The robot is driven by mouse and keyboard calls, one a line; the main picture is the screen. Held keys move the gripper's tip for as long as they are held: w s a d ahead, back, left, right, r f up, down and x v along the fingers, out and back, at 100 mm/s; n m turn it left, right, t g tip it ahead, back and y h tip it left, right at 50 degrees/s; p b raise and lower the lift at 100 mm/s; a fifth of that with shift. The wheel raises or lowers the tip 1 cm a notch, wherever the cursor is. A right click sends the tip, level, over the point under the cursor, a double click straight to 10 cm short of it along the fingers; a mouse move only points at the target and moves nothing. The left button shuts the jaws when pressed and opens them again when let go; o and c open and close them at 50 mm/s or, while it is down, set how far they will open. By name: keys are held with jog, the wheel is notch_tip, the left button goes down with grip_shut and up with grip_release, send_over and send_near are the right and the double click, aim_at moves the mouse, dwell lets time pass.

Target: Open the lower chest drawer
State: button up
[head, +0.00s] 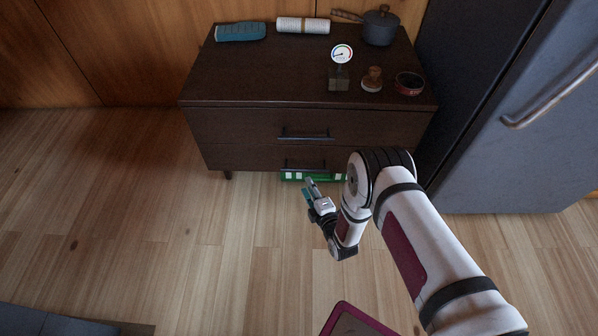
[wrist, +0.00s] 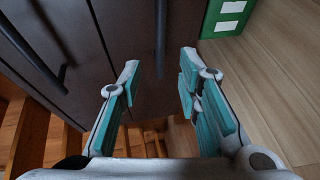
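The dark brown chest (head: 240,88) stands against the wall with two drawers, both looking shut. The lower drawer (head: 245,158) has a black bar handle (head: 305,167), just above the floor. In the wrist view the lower handle (wrist: 160,42) runs upright in the picture, ahead of my gripper (wrist: 160,68) and between the lines of its fingers. The teal-padded fingers are apart and empty, and the handle looks beyond their tips. In the head view my gripper (head: 309,186) is low in front of the lower drawer.
The upper drawer handle (head: 305,137) also shows in the wrist view (wrist: 42,52). A green box with white squares (head: 294,176) lies at the chest's foot. A pot (head: 380,27), gauge (head: 341,54) and other items stand on top. A grey fridge (head: 500,150) is at right. Floor at left is clear.

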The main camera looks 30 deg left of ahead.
aim_at(299, 170)
jog(key=b+x, duration=0.4)
jog(key=x, duration=0.6)
jog(key=shift+w+a, duration=0.1)
jog(key=shift+w, duration=0.05)
grip_shut()
